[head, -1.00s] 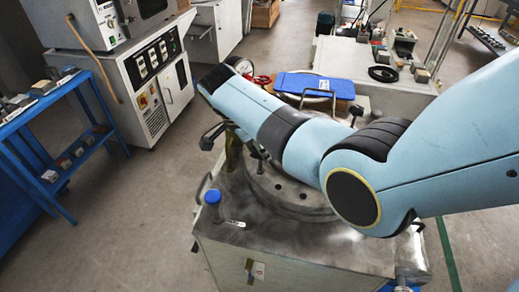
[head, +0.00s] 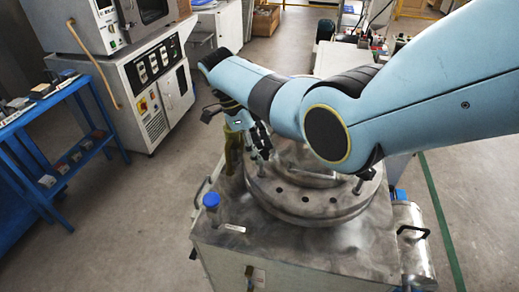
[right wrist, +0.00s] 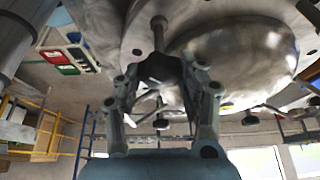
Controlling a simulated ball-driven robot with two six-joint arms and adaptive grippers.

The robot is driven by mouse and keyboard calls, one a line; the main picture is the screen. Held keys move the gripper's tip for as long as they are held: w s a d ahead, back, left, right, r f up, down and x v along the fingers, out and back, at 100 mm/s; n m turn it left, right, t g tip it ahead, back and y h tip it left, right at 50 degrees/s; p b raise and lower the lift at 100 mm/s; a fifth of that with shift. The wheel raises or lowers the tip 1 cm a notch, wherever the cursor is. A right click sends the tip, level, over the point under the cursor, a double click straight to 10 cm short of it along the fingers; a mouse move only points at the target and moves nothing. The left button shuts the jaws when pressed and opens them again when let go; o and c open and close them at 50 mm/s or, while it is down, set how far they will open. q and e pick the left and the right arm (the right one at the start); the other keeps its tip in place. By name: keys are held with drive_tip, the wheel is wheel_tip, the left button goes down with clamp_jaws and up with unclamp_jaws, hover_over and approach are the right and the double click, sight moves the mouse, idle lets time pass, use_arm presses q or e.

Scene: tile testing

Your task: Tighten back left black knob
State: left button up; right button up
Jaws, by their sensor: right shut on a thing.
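The round metal vessel (head: 300,212) sits on a metal cabinet, with bolts and knobs around its flange. My right gripper (head: 262,150) points down at the vessel's left back side, partly hidden by my own arm. In the right wrist view, my right gripper (right wrist: 162,88) is shut on a black knob (right wrist: 160,68), which sits between its fingers at the end of a metal rod (right wrist: 158,35). The knob itself is hard to make out in the head view. My left gripper is not in view.
Other dark knobs show beyond the fingers in the wrist view (right wrist: 161,124). Another bolt with a knob (head: 366,176) stands at the vessel's right. Open floor lies left of the cabinet.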

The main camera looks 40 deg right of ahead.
idle(0.3)
drive_tip(key=o, duration=1.2)
drive_tip(key=shift+w, duration=0.1)
drive_tip(key=v, duration=0.7)
drive_tip(key=shift+r, duration=0.2)
